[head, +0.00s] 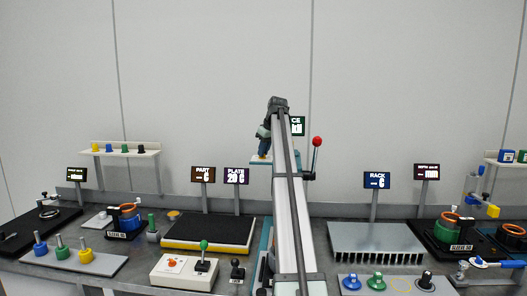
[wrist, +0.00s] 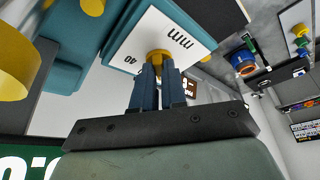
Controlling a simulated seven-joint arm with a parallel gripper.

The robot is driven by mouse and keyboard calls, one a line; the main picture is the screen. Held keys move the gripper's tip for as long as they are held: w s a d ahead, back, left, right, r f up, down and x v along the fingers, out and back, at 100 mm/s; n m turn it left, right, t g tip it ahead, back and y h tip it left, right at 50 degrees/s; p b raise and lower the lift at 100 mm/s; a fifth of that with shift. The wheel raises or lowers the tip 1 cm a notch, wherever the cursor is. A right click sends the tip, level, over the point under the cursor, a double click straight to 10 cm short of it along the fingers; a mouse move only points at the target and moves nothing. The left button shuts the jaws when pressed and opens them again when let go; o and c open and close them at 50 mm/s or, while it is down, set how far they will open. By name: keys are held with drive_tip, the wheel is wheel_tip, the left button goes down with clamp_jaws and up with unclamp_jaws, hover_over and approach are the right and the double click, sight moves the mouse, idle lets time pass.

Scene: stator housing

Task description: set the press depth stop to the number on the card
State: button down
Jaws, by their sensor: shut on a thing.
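My gripper (wrist: 158,84) is shut on a small yellow knob (wrist: 157,55) in the wrist view. The knob stands out from a white scale plate (wrist: 143,28) marked "40" and "mm", fixed to a teal press body (wrist: 75,40). The fingertips hide part of the knob and plate, including any pointer. In the head view my gripper (head: 264,148) is at the teal press, mostly behind my own arm. A dark sign (head: 427,172) at right shows "mm"; its number is too small to read, and I cannot tell whether it is the card.
A red-knobbed lever (head: 316,142) stands right of my arm. A finned rack (head: 375,243) lies to the right, a black-topped pad (head: 208,232) to the left, and a white joystick box (head: 185,272) in front.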

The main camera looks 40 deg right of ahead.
idle(0.4)
drive_tip(key=c, duration=1.2)
unclamp_jaws()
drive_tip(key=v, duration=1.3)
drive_tip(key=shift+r, duration=0.35)
